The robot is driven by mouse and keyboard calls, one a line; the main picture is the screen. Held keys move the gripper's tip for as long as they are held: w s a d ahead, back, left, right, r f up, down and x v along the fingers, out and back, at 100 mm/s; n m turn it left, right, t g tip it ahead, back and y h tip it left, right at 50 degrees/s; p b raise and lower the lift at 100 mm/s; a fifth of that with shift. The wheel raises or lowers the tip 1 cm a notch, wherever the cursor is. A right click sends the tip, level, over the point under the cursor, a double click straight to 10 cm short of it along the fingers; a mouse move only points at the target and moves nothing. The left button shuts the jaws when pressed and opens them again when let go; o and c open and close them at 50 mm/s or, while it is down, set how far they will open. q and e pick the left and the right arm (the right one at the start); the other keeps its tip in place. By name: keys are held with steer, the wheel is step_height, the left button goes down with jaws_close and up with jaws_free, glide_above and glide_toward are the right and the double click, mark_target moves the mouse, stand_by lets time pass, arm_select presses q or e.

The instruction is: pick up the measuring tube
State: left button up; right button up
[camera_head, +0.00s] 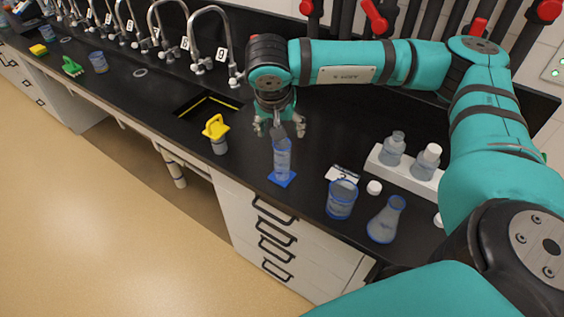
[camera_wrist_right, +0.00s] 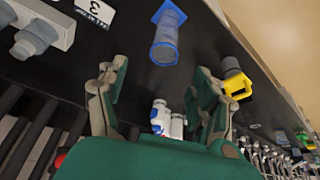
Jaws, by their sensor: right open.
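The measuring tube (camera_head: 282,158) is a clear bluish cylinder standing upright on a blue foot on the black bench, near its front edge. In the right wrist view the measuring tube (camera_wrist_right: 165,45) shows beyond the fingertips, between them in width, with its foot at the top. My right gripper (camera_head: 279,126) is open, with fingers spread, just behind and above the tube's top in the head view. In the right wrist view the right gripper (camera_wrist_right: 161,75) is empty between its fingers. My left gripper is not in view.
A yellow-topped container (camera_head: 216,134) stands left of the tube. A beaker (camera_head: 342,199), a flask (camera_head: 386,219) and a white rack with bottles (camera_head: 411,171) stand to the right. Several curved taps (camera_head: 212,45) line the back left. A sink opening (camera_head: 207,106) lies behind the container.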

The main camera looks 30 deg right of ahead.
mark_target(282, 145)
steer(key=p+x, duration=0.1)
steer(key=x, duration=0.2)
steer(key=p+x, duration=0.1)
steer(key=x, duration=0.2)
steer(key=p+x, duration=0.2)
steer(key=x, duration=0.2)
steer(key=shift+w+a, duration=0.25)
steer(key=shift+a, duration=0.05)
steer(key=shift+d+f, duration=0.1)
steer(key=shift+f, duration=0.15)
steer(key=c, duration=1.2)
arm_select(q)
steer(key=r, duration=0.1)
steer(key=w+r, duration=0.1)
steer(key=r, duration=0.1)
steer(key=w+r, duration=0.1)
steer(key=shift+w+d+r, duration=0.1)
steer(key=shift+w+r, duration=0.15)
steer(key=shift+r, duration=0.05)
